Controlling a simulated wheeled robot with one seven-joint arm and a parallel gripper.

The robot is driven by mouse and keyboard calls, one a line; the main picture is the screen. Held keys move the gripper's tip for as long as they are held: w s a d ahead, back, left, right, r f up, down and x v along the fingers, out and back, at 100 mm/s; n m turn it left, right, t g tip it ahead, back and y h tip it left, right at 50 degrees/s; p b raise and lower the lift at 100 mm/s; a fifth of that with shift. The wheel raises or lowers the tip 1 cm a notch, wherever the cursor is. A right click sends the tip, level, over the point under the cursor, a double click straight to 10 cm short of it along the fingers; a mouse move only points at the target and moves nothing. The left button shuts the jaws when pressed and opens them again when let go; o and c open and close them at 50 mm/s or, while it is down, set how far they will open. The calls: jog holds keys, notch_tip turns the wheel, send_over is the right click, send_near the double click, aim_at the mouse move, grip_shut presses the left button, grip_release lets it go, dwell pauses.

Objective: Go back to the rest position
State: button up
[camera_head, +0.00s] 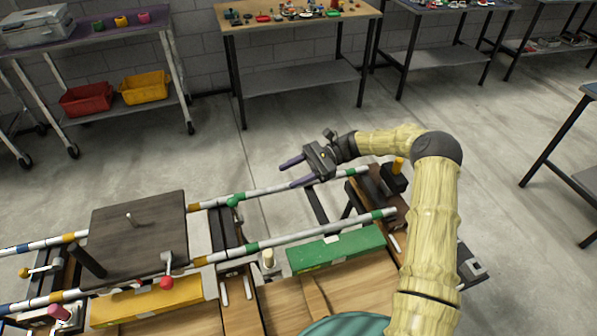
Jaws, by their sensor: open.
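My gripper (297,172) is open and empty, pointing left. In the picture it lies over the rear rail of the track frame. It has dark purple fingers set wide apart. My arm, in a yellowish cover, bends from the lower right up and across to the gripper. Whether the lower finger touches the rail (262,190) cannot be told from this view.
A dark square board (138,232) with a small peg sits on the rails at left. A green block (335,249) and a yellow block (147,300) lie in front. Workbenches (290,76) and a purple-topped cart (85,35) stand behind. Open floor lies between.

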jog(key=shift+w+d+r, duration=0.1)
jog(key=shift+w+d, duration=0.25)
jog(key=shift+d, duration=0.3)
jog(key=s+n+t+h, duration=0.2)
jog(key=s+n+h, duration=0.1)
jog(key=s+h, duration=0.4)
jog(key=s+d+r+n+t+h, duration=0.3)
jog(key=s+d+n+t+h, duration=0.1)
jog(key=s+d, duration=0.35)
jog(key=s+d+r+n+t+h, duration=0.35)
jog(key=s+d, duration=0.25)
jog(key=s, duration=0.3)
notch_tip(320, 180, up, 12)
jog(key=p, duration=1.3)
jog(key=shift+w+r+t, duration=0.15)
jog(key=shift+w+t, duration=0.2)
jog(key=shift+w, duration=0.05)
